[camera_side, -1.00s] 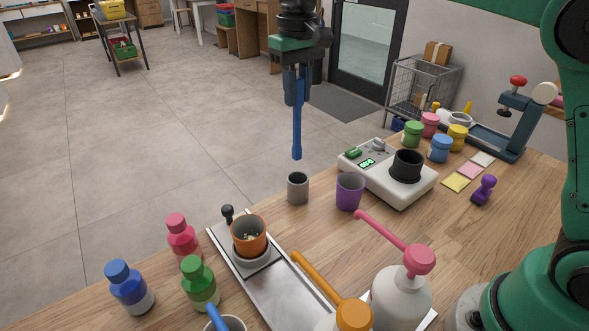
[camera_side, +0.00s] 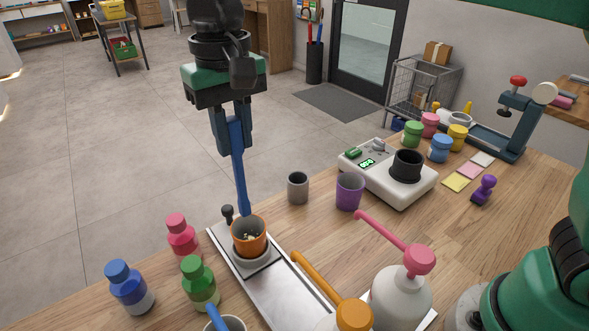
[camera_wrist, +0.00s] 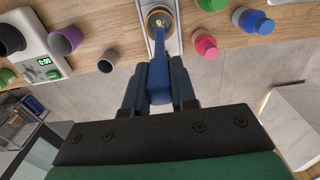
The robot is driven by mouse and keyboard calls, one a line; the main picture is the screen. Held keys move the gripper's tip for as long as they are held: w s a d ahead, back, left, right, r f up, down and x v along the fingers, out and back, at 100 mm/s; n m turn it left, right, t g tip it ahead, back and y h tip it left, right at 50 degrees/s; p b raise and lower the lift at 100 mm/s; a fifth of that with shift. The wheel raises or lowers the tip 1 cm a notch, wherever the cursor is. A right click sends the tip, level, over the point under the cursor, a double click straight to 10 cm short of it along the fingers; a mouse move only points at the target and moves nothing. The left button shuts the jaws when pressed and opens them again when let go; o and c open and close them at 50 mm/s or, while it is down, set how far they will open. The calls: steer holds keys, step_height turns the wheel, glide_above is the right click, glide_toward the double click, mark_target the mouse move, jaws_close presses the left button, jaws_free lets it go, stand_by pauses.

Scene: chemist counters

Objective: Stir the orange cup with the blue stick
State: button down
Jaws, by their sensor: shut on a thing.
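My gripper (camera_side: 235,140) is shut on the upper part of a blue stick (camera_side: 240,185), which points down and leans slightly. The stick's lower end is at the far rim of the orange cup (camera_side: 248,243); whether its tip is inside cannot be told for sure. The orange cup stands upright on a round white base on a metal tray, with small pale bits inside. In the wrist view, my gripper (camera_wrist: 160,85) holds the blue stick (camera_wrist: 159,50), whose far end overlaps the opening of the orange cup (camera_wrist: 152,12).
Red (camera_side: 182,236), green (camera_side: 200,283) and blue (camera_side: 130,287) bottles stand left of the metal tray (camera_side: 285,294). Grey (camera_side: 298,187) and purple (camera_side: 349,191) cups and a white scale (camera_side: 400,192) are to the right. Pump bottles (camera_side: 402,290) stand in front.

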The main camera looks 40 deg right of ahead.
mark_target(243, 200)
steer(key=shift+f, duration=4.05)
steer(key=shift+w, duration=0.1)
